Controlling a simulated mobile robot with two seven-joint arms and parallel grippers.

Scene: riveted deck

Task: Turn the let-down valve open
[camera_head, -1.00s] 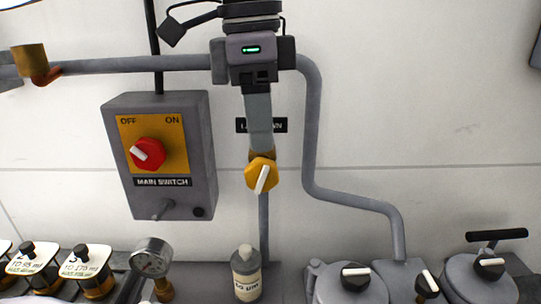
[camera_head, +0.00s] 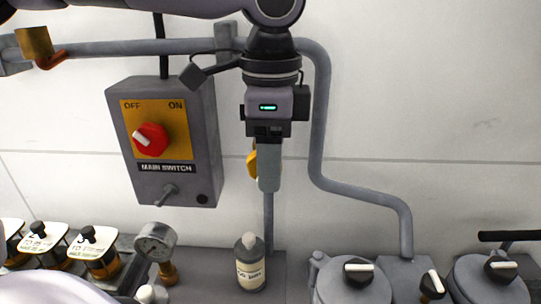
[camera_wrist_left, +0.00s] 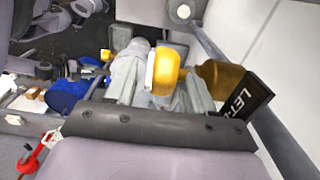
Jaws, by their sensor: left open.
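The let-down valve has a yellow knob (camera_head: 251,163) on a pipe against the wall. In the head view my left gripper (camera_head: 268,184) hangs in front of it and hides most of it; only its left edge shows. In the left wrist view the knob (camera_wrist_left: 168,72), with a white pointer stripe, sits between the two pale fingers of my open left gripper (camera_wrist_left: 160,92). I cannot tell whether either finger touches it. The brass valve body (camera_wrist_left: 218,80) and the black label (camera_wrist_left: 245,98) are to the right there. My right gripper is not in view.
The grey main switch box (camera_head: 201,140) with a red knob (camera_head: 150,139) is left of my gripper. A bottle (camera_head: 250,264) stands below it. A gauge (camera_head: 156,241) and lidded jars (camera_head: 95,252) are lower left. A grey pipe (camera_head: 318,120) bends down on the right.

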